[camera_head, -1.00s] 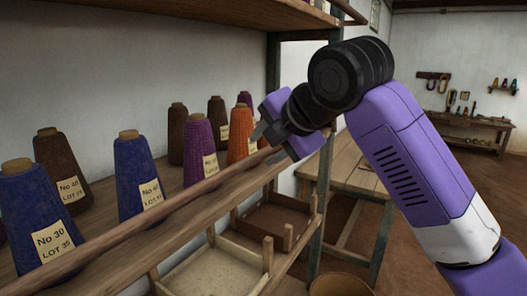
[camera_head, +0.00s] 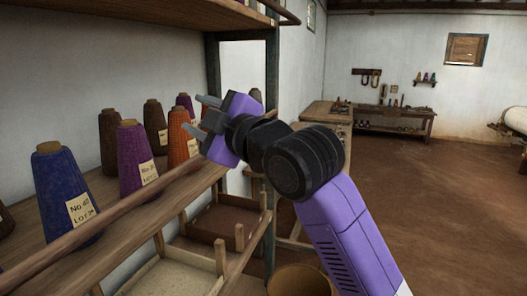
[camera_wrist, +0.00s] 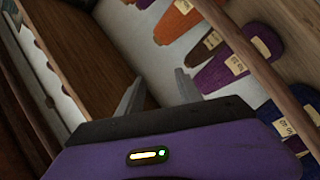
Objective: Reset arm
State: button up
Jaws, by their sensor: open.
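My gripper (camera_head: 202,115) is open and empty. In the head view its two grey fingers point left, in front of the shelf post and close to the orange yarn cone (camera_head: 181,138). In the wrist view the fingers (camera_wrist: 157,90) stand apart with nothing between them. Beyond them lie the shelf rail and several cones, including an orange cone (camera_wrist: 177,20) and a purple cone (camera_wrist: 217,70). I cannot tell from the views how far the fingertips are from the cones.
The shelf carries a blue cone (camera_head: 67,190), a purple cone (camera_head: 134,157) and brown cones (camera_head: 154,127). A wooden rail (camera_head: 110,215) runs along its front edge. Trays (camera_head: 228,222) sit below. A round basket (camera_head: 300,281) stands on the floor. Open floor (camera_head: 440,200) lies to the right.

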jog(key=s+d+f+m+t+h, duration=0.4)
jog(key=s+d+f+m, duration=0.5)
jog(key=f, duration=0.3)
jog(key=s+d+f+m+t+h, duration=0.4)
jog(key=s+d+f+m, duration=0.2)
jog(key=d+f+m, duration=0.45)
jog(key=s+d+f+g+h, duration=0.1)
jog(key=s+d+f, duration=0.3)
jog(key=s, duration=0.7)
jog(key=s+d+f+g+h, duration=0.2)
jog(key=s+d+f+g, duration=0.1)
jog(key=s+f, duration=0.5)
jog(key=s+d+f+g+h, duration=0.1)
jog(key=s+d+f+g, duration=0.2)
jog(key=s, duration=1.2)
notch_tip(320, 180, down, 3)
jog(key=shift+d+f+m+h, duration=0.2)
jog(key=shift+d+m+h, duration=0.25)
jog(key=shift+d, duration=0.8)
